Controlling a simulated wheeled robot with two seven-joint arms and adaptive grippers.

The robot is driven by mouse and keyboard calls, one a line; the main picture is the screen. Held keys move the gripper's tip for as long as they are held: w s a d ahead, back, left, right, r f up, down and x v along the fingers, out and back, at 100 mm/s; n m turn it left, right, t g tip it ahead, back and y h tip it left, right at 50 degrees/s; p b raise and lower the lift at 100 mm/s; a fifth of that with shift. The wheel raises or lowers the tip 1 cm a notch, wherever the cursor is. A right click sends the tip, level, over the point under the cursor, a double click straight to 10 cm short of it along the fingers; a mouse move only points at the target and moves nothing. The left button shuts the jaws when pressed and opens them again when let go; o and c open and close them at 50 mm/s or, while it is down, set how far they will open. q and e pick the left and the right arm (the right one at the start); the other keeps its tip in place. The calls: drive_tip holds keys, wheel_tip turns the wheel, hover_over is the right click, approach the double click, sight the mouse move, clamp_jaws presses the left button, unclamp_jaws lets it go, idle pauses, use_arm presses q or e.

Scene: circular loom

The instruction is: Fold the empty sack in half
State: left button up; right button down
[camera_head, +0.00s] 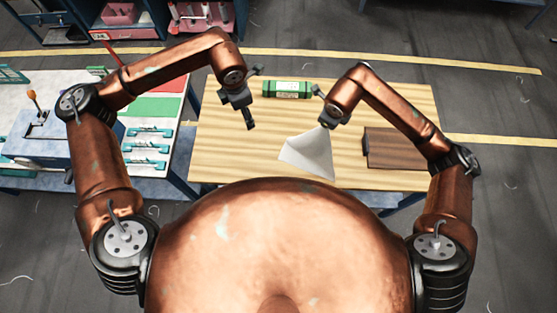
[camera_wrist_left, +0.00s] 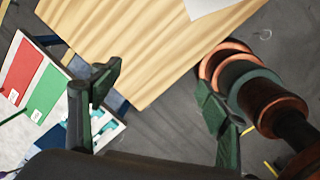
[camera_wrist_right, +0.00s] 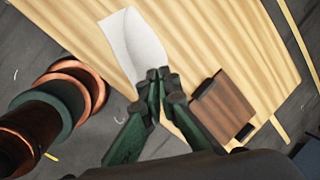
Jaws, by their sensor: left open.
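The white sack (camera_head: 308,156) is at the front middle of the wooden table. My right gripper (camera_head: 328,117) is at its upper right corner. In the right wrist view, the fingers of the right gripper (camera_wrist_right: 158,78) are shut on the near end of the sack (camera_wrist_right: 134,42). The sack slopes down from the fingers toward the table; how much of it rests there I cannot tell. My left gripper (camera_head: 246,112) is over the table, left of the sack. In the left wrist view its fingers (camera_wrist_left: 157,92) are apart and empty, with a bit of sack (camera_wrist_left: 205,6) at the top.
A green cylinder with a white label (camera_head: 287,88) lies at the back of the table (camera_head: 225,150). A brown wooden block (camera_head: 395,148) is on the right. A second table with red and green panels (camera_head: 155,107) and teal-handled items (camera_head: 147,148) stands at the left.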

use_arm(q)
wheel_tip(320, 180, up, 11)
drive_tip(key=s, duration=0.1)
drive_tip(key=shift+s, duration=0.35)
use_arm(e)
drive_tip(key=c, duration=2.6)
unclamp_jaws()
drive_tip(key=shift+c, duration=0.2)
drive_tip(key=o, duration=0.5)
drive_tip(key=shift+o, duration=0.3)
drive_tip(key=o, duration=0.5)
drive_tip(key=shift+o, duration=0.6)
drive_tip(key=o, duration=0.6)
drive_tip(key=shift+o, duration=0.2)
